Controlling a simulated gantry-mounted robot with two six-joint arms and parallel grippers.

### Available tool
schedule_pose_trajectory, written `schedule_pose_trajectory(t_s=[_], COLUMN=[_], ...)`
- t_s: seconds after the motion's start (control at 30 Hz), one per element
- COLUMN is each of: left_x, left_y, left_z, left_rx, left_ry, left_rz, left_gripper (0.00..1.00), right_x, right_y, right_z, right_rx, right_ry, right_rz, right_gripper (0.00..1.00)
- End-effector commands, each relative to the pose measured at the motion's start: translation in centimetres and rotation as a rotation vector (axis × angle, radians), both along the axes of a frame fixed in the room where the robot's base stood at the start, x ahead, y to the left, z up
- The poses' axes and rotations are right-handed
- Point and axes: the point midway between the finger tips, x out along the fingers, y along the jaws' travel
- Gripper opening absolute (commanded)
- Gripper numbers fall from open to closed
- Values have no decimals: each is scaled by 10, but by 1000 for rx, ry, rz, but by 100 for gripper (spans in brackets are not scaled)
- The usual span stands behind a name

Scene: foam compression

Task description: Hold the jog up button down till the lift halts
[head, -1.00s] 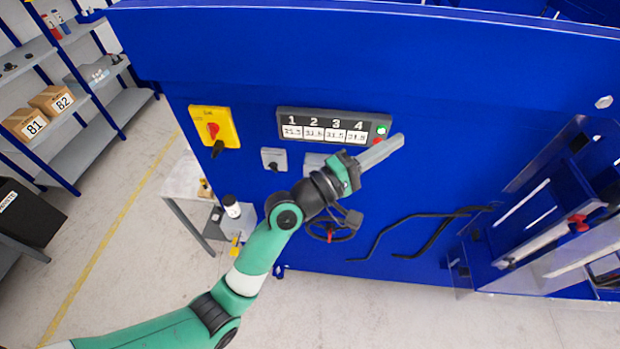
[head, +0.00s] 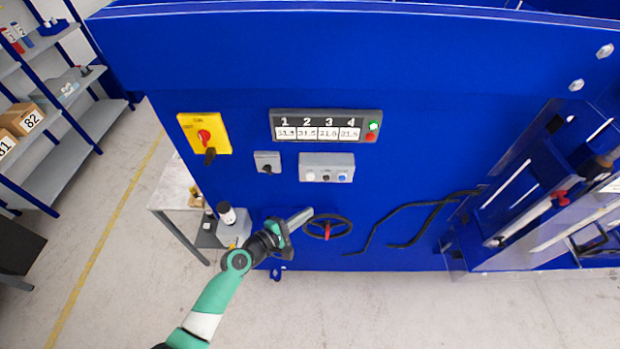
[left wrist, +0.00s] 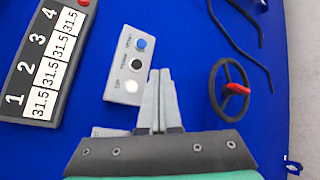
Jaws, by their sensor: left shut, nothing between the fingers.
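A grey control box (head: 326,167) on the blue machine face carries a white button (head: 310,177), a black one (head: 326,178) and a blue one (head: 342,178). The left wrist view also shows the white (left wrist: 131,86), black (left wrist: 135,65) and blue (left wrist: 141,43) buttons; their labels are too small to read surely. My left gripper (head: 308,214) is shut and empty, below the box and beside the handwheel (head: 327,227). In the left wrist view its closed fingertips (left wrist: 160,72) point beside the box, touching no button. My right gripper is out of view.
A display (head: 325,127) numbered 1 to 4 is above the box; its readings show 31.5 in the left wrist view. A yellow switch (head: 204,134) and a small grey switch (head: 267,162) are to the left. Black bent rods (head: 420,208) are to the right.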

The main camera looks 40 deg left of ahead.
Motion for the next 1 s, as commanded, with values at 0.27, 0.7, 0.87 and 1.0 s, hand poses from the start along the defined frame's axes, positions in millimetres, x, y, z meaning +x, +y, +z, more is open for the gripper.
schedule_pose_trajectory(t_s=[0.27, 0.7, 0.87, 1.0], left_x=[3, 43, 57, 64], left_y=[2, 39, 52, 58], left_z=[0, -3, -2, -1], left_rx=[2, 3, 3, 3], left_ry=[-3, -5, -3, -2], left_rz=[-1, 0, 0, -2], left_gripper=[0, 0, 0, 0], right_x=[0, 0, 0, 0], right_y=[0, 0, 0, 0], right_z=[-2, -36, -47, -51], right_rx=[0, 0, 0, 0], right_ry=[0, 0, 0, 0], right_rz=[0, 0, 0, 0], right_gripper=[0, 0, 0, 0])
